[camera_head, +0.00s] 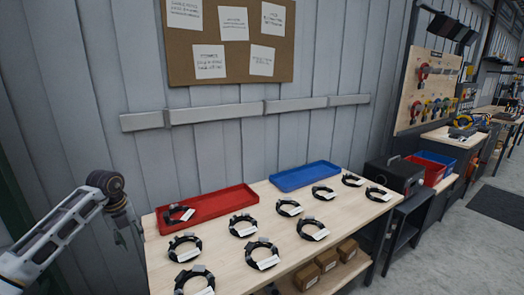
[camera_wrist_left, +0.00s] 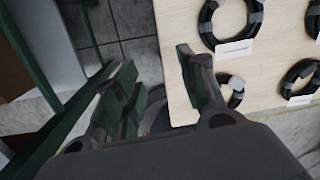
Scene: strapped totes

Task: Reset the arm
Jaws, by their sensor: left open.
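My left arm comes in from the left in the head view, and its gripper (camera_head: 128,232) hangs beside the left end of the wooden table (camera_head: 222,265). In the left wrist view my left gripper (camera_wrist_left: 158,78) is open, its two fingers apart, with nothing between them but floor and the table's edge. Several black cable coils with white tags lie on the table, such as one near the front (camera_head: 262,254). One coil (camera_head: 179,214) lies in the red tray (camera_head: 222,204). The blue tray (camera_head: 304,176) looks empty. My right gripper is in neither view.
Cardboard boxes (camera_head: 327,260) sit on a shelf under the table. A dark box-shaped device (camera_head: 396,174) and red and blue bins (camera_head: 432,166) stand farther right. A green frame (camera_wrist_left: 62,112) is close to my left gripper in the wrist view. Open floor lies to the right.

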